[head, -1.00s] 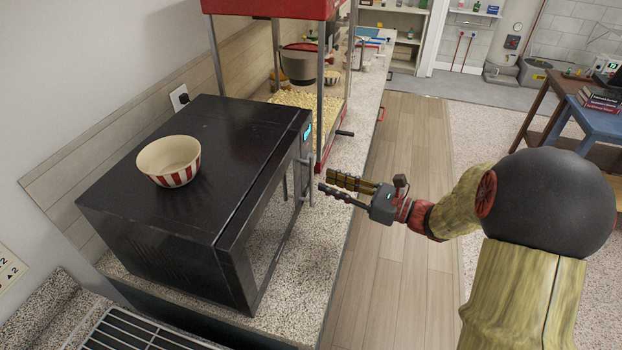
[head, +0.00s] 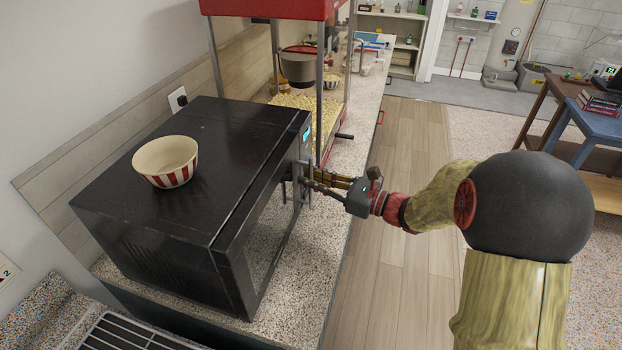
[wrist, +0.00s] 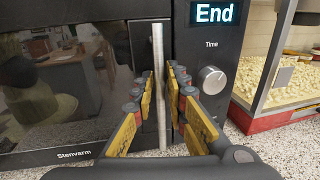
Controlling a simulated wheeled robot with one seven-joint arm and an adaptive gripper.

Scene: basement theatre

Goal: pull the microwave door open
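The black microwave (head: 150,230) stands on the speckled counter with its door (head: 262,240) shut, facing right in the head view. Its vertical metal handle (wrist: 160,85) shows in the wrist view beside the control panel (wrist: 210,60), which reads "End". My gripper (head: 308,180) is at the handle in the head view. In the wrist view my gripper (wrist: 162,88) is open, with one yellow-padded finger on each side of the handle. A gap shows between the fingers and the handle. The handle's lower part is between the fingers.
A striped bowl (head: 166,162) sits on top of the microwave. A red popcorn machine (head: 325,90) stands just behind it on the counter (head: 325,250). The wooden floor (head: 385,280) to the right is clear. A blue table (head: 590,122) stands at the far right.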

